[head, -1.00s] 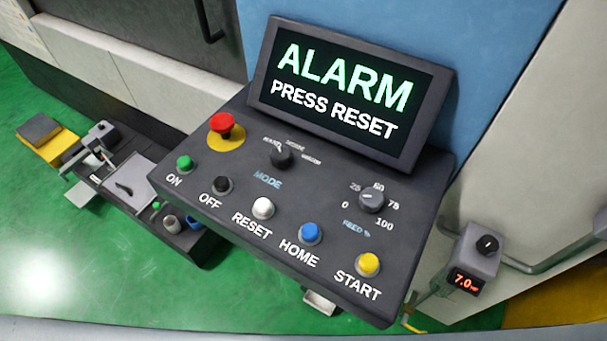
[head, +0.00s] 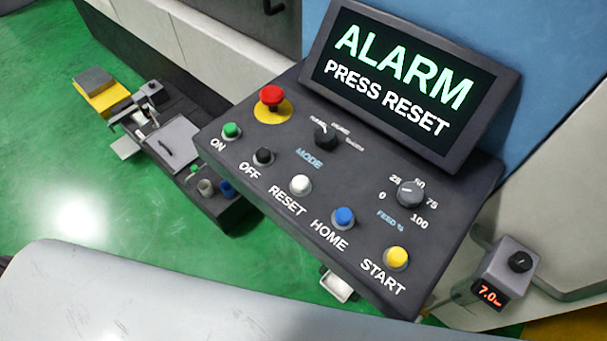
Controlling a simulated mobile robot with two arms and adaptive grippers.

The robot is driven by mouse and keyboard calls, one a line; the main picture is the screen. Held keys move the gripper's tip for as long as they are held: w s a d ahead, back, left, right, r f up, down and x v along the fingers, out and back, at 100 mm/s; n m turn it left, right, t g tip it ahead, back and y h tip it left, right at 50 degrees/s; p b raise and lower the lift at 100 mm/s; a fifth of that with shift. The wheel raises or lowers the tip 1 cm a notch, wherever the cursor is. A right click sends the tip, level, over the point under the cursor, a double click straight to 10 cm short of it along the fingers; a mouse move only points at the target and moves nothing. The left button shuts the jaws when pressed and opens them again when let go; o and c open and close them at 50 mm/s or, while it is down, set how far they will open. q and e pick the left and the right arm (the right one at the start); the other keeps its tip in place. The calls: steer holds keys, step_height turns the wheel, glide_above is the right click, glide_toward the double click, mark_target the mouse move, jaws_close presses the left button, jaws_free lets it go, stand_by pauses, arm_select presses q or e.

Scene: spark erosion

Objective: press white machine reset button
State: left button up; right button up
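The white reset button (head: 300,184) sits in the middle of the front row on the dark control panel (head: 365,195), above the label RESET. The black OFF button (head: 263,156) is to its left and the blue HOME button (head: 343,217) to its right. The screen (head: 395,85) reads ALARM, PRESS RESET in lit letters. Nothing covers the white button. Neither of my grippers is in view.
The panel also carries a green ON button (head: 231,131), a yellow START button (head: 397,257), a red mushroom button (head: 271,96), and two knobs. A low cart with tools (head: 180,145) stands on the green floor at left. A grey box reading 7.0 (head: 497,272) is at right.

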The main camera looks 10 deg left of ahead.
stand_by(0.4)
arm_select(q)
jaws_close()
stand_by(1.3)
